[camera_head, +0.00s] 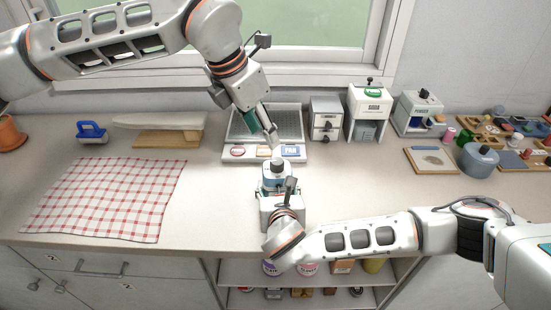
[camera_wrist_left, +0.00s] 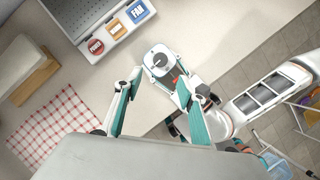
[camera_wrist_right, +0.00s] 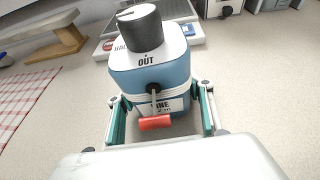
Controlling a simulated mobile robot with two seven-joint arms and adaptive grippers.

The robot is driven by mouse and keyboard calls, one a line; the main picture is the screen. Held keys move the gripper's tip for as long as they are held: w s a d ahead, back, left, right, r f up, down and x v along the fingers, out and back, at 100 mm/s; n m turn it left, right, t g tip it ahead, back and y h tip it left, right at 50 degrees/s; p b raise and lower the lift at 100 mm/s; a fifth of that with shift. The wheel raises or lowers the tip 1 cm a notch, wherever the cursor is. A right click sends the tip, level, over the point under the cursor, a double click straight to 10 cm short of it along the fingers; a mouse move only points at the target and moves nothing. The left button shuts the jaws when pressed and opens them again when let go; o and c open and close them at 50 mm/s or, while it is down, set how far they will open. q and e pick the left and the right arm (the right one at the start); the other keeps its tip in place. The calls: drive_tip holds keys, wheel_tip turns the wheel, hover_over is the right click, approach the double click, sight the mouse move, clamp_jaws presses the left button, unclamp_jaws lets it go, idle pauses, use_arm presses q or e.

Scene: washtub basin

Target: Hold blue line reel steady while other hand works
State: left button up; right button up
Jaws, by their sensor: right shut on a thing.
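The blue line reel (camera_head: 275,181) is a blue box with a white top, a black knob and a red-handled crank. It stands upright on the counter near its front edge. In the right wrist view the reel (camera_wrist_right: 150,76) shows "OUT" and a partly covered "LINE" label. My right gripper (camera_wrist_right: 160,104) is shut on its lower body, one finger on each side. My left gripper (camera_head: 268,140) reaches down above and behind the reel. In the left wrist view its fingers (camera_wrist_left: 158,82) are apart and empty, with the reel (camera_wrist_left: 160,62) beyond them.
A tray with labelled buttons (camera_head: 264,152) stands just behind the reel. A small drawer unit (camera_head: 325,120) and a white dispenser (camera_head: 368,112) stand at the back right. A checked cloth (camera_head: 105,198) lies left. Counter beside the reel is clear.

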sight(277, 161)
use_arm(q)
drive_tip(key=shift+n+t, duration=0.3)
drive_tip(key=shift+n, duration=0.6)
drive_tip(key=x, duration=1.1)
drive_tip(key=shift+s+d+f, duration=0.15)
drive_tip(key=shift+s+f, duration=0.15)
drive_tip(key=shift+s, duration=0.05)
drive_tip(key=shift+c, duration=0.5)
drive_tip(key=c, duration=1)
